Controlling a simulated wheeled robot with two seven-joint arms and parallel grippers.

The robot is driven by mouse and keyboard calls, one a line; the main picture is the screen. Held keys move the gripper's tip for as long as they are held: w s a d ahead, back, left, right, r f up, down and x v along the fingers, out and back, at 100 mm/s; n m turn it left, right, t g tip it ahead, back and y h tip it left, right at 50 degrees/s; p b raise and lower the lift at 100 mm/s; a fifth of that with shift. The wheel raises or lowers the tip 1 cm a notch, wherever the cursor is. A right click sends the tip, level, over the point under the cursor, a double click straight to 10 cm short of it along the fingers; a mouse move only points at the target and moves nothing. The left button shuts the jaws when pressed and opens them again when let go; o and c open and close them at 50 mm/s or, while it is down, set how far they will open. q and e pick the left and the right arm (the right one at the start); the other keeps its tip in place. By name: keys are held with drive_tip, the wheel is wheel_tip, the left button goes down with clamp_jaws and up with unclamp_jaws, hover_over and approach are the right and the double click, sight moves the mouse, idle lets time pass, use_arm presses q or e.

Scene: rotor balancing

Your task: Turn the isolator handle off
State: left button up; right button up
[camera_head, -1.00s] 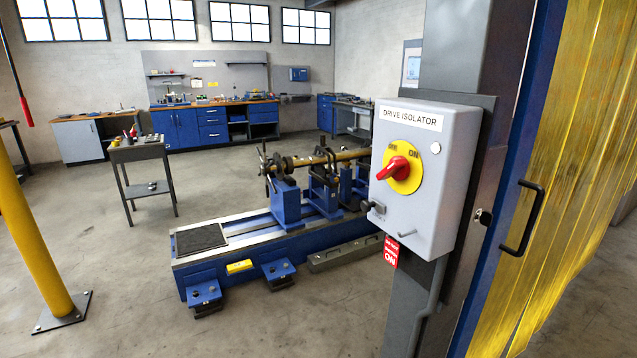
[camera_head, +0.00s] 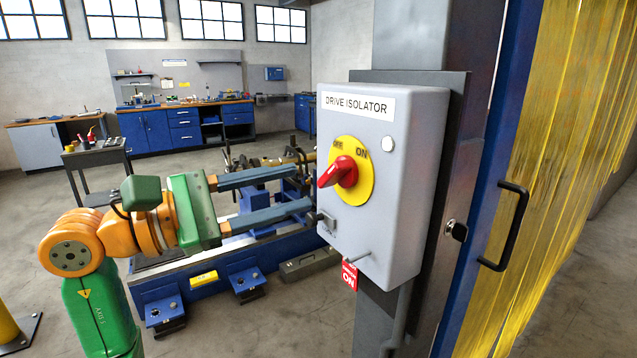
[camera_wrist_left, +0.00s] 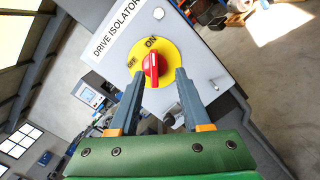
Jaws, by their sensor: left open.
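The drive isolator (camera_head: 377,235) is a light grey box on a grey post. Its red handle (camera_head: 338,173) sits on a yellow disc (camera_head: 359,187) marked OFF and ON. In the left wrist view the red handle (camera_wrist_left: 151,66) points up towards the ON side of the disc. My left gripper (camera_head: 305,187) is open, its two long grey fingers reaching towards the box from the left. In the left wrist view its fingers (camera_wrist_left: 160,75) lie either side of the handle, with gaps on both sides; I see no contact. My right gripper is not in view.
A blue machine bed (camera_head: 222,282) with a rotor stands behind my left arm. A blue door frame with a black pull handle (camera_head: 511,226) and yellow strip curtain (camera_head: 575,150) are at right. A small pin (camera_head: 356,257) and a dark fitting (camera_head: 327,222) project from the box.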

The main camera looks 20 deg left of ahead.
sight(325, 177)
use_arm(q)
drive_tip(key=shift+t+y, duration=0.3)
drive_tip(key=shift+y, duration=0.5)
drive_tip(key=p+x, duration=0.1)
drive_tip(key=x, duration=0.1)
drive_tip(key=p+x, duration=0.1)
drive_tip(key=x, duration=0.1)
drive_tip(key=a+p+x, duration=0.1)
drive_tip(key=x, duration=0.1)
drive_tip(key=shift+w+d, duration=0.1)
drive_tip(key=shift+w, duration=0.4)
drive_tip(key=shift+s, duration=0.15)
drive_tip(key=shift+c, duration=0.4)
clamp_jaws()
